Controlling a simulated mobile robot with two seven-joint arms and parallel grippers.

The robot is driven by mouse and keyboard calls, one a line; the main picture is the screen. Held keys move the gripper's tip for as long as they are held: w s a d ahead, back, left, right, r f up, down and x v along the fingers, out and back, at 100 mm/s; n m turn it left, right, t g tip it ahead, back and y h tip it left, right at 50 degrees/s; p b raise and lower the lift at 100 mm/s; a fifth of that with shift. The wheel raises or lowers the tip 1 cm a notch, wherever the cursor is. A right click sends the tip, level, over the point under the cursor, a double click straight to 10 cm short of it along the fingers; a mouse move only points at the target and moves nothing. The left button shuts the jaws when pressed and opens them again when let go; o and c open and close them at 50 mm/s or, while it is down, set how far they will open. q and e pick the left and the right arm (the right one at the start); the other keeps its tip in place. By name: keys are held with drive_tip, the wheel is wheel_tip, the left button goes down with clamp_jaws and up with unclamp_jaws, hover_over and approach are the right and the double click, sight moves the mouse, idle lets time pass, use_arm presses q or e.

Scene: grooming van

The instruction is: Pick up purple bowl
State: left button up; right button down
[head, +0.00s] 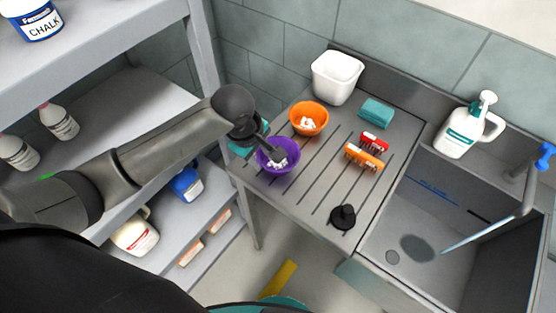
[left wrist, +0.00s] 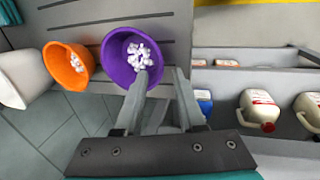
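The purple bowl (head: 278,170) stands upright on the ribbed metal drainboard near its left edge, with small white pieces inside. It also shows in the left wrist view (left wrist: 115,70). My left gripper (head: 266,152) is at the bowl's rim, and its fingers also show in the left wrist view (left wrist: 162,76). The fingers are apart, one reaching over the inside of the bowl and the other outside the rim. I cannot tell whether either touches the bowl. My right gripper is not in view.
An orange bowl (head: 309,118) with white pieces stands close behind the purple one. A white tub (head: 337,76), teal block (head: 376,113), red brush (head: 374,142), orange brush (head: 363,157) and black stopper (head: 343,217) share the drainboard. A sink (head: 430,245) is right; shelves (head: 150,95) stand left.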

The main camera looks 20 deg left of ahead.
sight(267, 169)
use_arm(q)
drive_tip(key=shift+d+b+x, duration=0.2)
drive_tip(key=shift+b+x, duration=0.55)
drive_tip(key=shift+x, duration=3.2)
clamp_jaws()
drive_tip(key=shift+s, duration=0.15)
